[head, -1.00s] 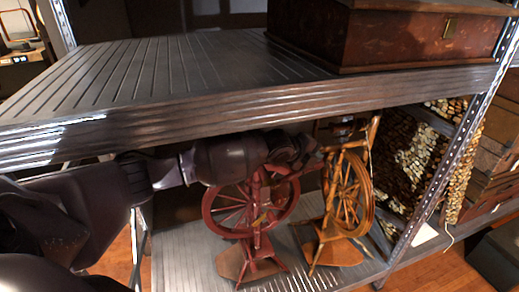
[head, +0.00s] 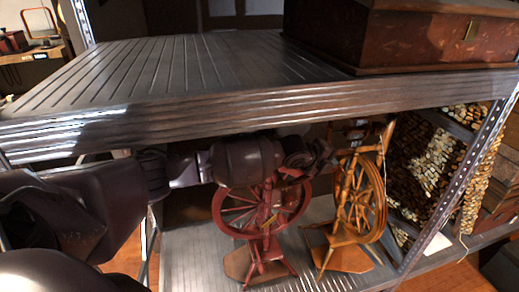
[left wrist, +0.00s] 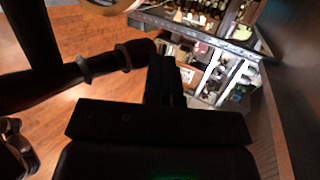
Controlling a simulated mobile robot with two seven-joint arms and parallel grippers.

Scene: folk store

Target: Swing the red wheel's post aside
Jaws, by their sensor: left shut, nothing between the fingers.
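The red spinning wheel (head: 265,240) stands upright on the lower shelf in the head view. My left arm crosses in front of its upper part, so its top is hidden. My left gripper (head: 322,152) is under the upper shelf, above and right of the red wheel's rim, towards the orange wheel. In the left wrist view its fingers (left wrist: 167,82) are shut and empty. A dark turned post (left wrist: 85,72) comes in from the left there, its end close beside the fingertips; I cannot tell whether they touch. My right gripper is not in view.
An orange wooden spinning wheel (head: 358,205) stands right of the red one. The upper shelf (head: 150,75) runs just above my arm and carries a dark red chest (head: 420,40). A perforated metal upright (head: 460,180) stands at the right. The lower shelf (head: 190,265) has bare room at left.

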